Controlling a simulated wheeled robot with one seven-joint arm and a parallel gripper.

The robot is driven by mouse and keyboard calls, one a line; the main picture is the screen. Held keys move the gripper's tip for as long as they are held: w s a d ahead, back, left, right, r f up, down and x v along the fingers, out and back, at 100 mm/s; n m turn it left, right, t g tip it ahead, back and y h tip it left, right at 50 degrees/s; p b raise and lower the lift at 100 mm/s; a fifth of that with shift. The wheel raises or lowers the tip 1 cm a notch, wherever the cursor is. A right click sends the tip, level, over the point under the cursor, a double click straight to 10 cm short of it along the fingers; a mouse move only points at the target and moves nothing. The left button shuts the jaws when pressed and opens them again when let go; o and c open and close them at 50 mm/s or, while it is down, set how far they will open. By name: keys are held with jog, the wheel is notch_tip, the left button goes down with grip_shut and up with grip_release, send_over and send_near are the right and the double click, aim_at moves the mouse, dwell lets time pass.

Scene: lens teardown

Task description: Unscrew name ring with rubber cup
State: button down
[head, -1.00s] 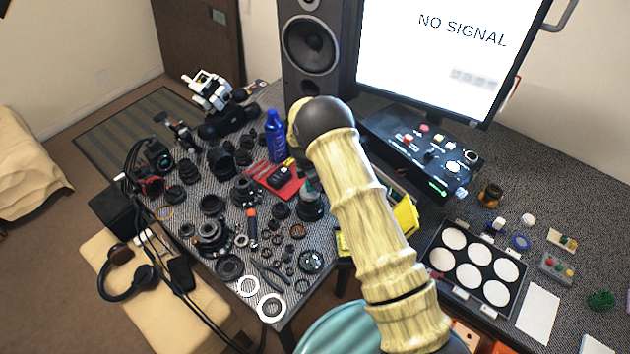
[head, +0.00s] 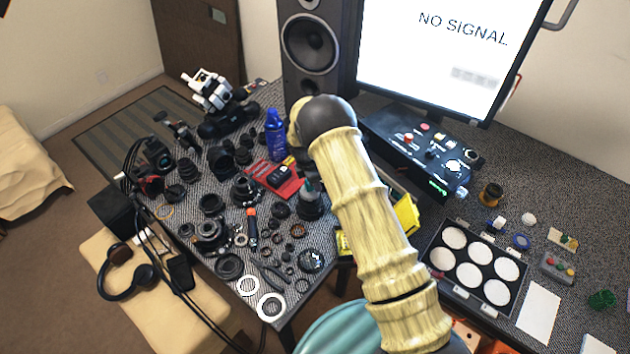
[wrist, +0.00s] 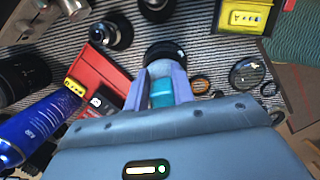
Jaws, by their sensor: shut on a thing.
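My gripper (wrist: 161,78) shows in the wrist view with its two pale purple fingers closed on a teal piece, apparently the rubber cup (wrist: 161,94). The cup points at a round black lens (wrist: 165,50) just past the fingertips. The fingers and cup cover part of the lens, so I cannot tell whether the cup touches the name ring. In the head view the lens (head: 311,207) stands upright on the striped mat, with the teal cup right over it. My arm hides part of the gripper there.
Many lens parts crowd the mat around the lens. A yellow box (head: 406,213) and a case of white discs (head: 430,265) lie to the right.

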jog(key=shift+f+b, duration=0.35)
jog(key=shift+f, duration=0.1)
dwell(0.8)
jog(key=n, duration=0.3)
jog(key=shift+w+n+t, duration=0.15)
jog(key=shift+n+t, duration=0.15)
jog(key=shift+n, duration=0.1)
jog(key=n, duration=0.1)
jog(key=n+p, duration=0.1)
jog(key=n+y, duration=0.1)
jog(key=n, duration=0.1)
jog(key=shift+w+a+t, duration=0.15)
jog(key=shift+a+t, duration=0.15)
jog(key=n, duration=0.1)
jog(key=n+p, duration=0.1)
jog(key=n, duration=0.2)
jog(key=shift+w+a+n+y+p, duration=0.1)
jog(key=shift+a+n+y+p, duration=0.2)
jog(key=shift+a+y+p, duration=0.1)
jog(key=n, duration=0.1)
jog(key=n+p, duration=0.1)
jog(key=n, duration=0.2)
jog(key=shift+a+n+y, duration=0.35)
jog(key=shift+n+y, duration=0.05)
jog(key=shift+w+r+p, duration=0.1)
jog(key=shift+r+p, duration=0.4)
jog(key=shift+p, duration=0.1)
jog(key=shift+r+p, duration=0.55)
jog(key=shift+r, duration=0.55)
